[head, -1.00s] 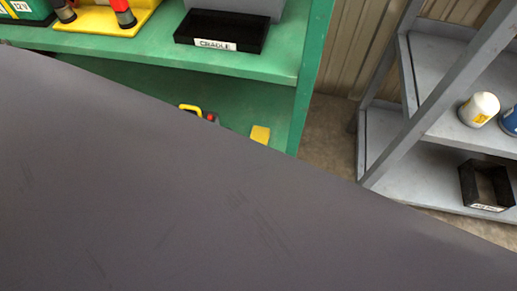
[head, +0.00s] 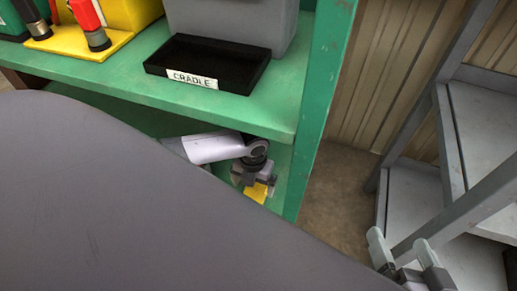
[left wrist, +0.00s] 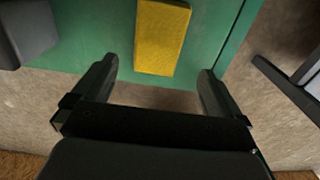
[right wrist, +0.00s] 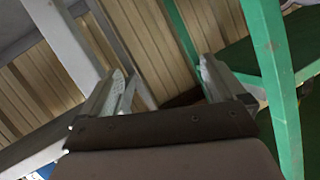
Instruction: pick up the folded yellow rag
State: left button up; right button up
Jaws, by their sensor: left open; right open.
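The folded yellow rag (head: 257,192) lies on the lower green shelf near its right end, partly hidden by my left gripper in the head view. In the left wrist view the rag (left wrist: 162,38) is a yellow block shape just beyond and between the fingertips, near the shelf's front edge. My left gripper (left wrist: 155,75) is open and empty, not touching the rag; it also shows in the head view (head: 262,180). My right gripper (head: 402,246) is open and empty at the lower right, away from the rag, pointing toward the wall in the right wrist view (right wrist: 165,75).
A black tray labelled CRADLE (head: 207,64) and a grey bin (head: 232,22) stand on the upper green shelf (head: 285,105) above the rag. A green post (head: 318,120) bounds the right end. A grey rack (head: 410,190) stands further right. A dark grey object (left wrist: 25,30) sits left of the rag.

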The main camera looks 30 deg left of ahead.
pick_arm(q)
jog(key=f+b, duration=0.2)
jog(key=f, duration=0.1)
jog(key=f+b, duration=0.1)
jog(key=f, duration=0.1)
jog(key=shift+a+f, duration=0.1)
jog(key=shift+a, duration=0.15)
jog(key=shift+w+f+b, duration=0.1)
jog(key=shift+f+b, duration=0.3)
jog(key=shift+f, duration=0.15)
pick_arm(e)
jog(key=d+t, duration=0.1)
jog(key=s+d+n+t+h, duration=0.1)
jog(key=shift+d, duration=0.3)
pick_arm(q)
jog(key=c, duration=1.2)
jog(key=shift+r, duration=0.2)
notch_tip(320, 180, up, 10)
jog(key=p, duration=0.5)
jog(key=shift+f, duration=0.15)
pick_arm(e)
jog(key=a+g, duration=0.1)
jog(key=a+m+g, duration=0.1)
jog(key=shift+w+a+r+y, duration=0.1)
jog(key=shift+w+a+y, duration=0.3)
